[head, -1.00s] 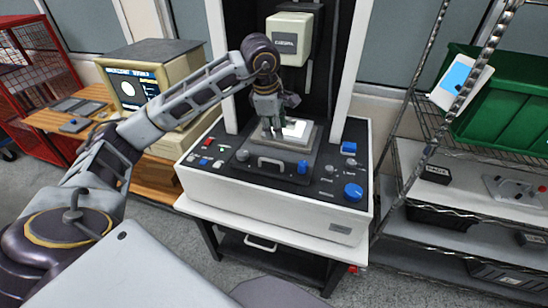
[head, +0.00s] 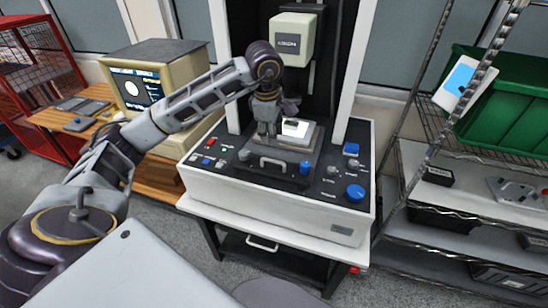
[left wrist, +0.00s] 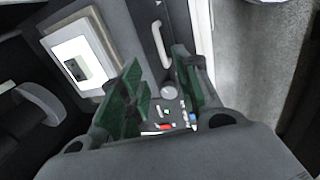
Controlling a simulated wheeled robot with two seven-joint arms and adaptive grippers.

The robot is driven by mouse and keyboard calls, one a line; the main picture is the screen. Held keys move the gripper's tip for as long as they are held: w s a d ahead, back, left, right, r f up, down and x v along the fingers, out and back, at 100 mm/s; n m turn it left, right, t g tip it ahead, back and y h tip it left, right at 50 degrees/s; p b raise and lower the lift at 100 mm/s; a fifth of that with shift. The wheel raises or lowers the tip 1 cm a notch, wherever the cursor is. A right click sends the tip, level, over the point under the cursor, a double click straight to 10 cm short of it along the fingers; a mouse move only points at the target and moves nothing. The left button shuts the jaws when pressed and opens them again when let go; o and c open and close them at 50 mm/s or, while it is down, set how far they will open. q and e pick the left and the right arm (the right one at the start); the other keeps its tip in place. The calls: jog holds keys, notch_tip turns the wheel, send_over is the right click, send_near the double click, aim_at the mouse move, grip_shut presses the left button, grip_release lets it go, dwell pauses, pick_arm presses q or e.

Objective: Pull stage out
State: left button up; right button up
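The stage (head: 292,149) is a dark plate on top of the white measuring machine (head: 262,192). It carries a light square part with a bright top, and a pale handle (head: 272,162) is on its front edge. In the left wrist view the handle (left wrist: 161,45) shows beyond the fingers, with the bright part (left wrist: 78,62) to the left. My left gripper (head: 268,133) points down just above the stage, left of the bright part. It also shows in the left wrist view (left wrist: 160,85), its green-padded fingers apart with nothing between them. My right gripper is not in view.
The machine's panel has a blue knob (head: 355,193) at right and several buttons at left. A wire shelf with a green bin (head: 505,105) stands at right, a monitor (head: 150,85) at left.

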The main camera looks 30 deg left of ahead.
aim_at(274, 161)
pick_arm(q)
jog(key=f, duration=0.4)
jog(key=w+f+p, duration=0.1)
jog(key=f, duration=0.3)
jog(key=w+f, duration=0.1)
jog(key=f, duration=0.3)
jog(key=shift+w+a, duration=0.1)
jog(key=shift+a, duration=0.15)
grip_shut()
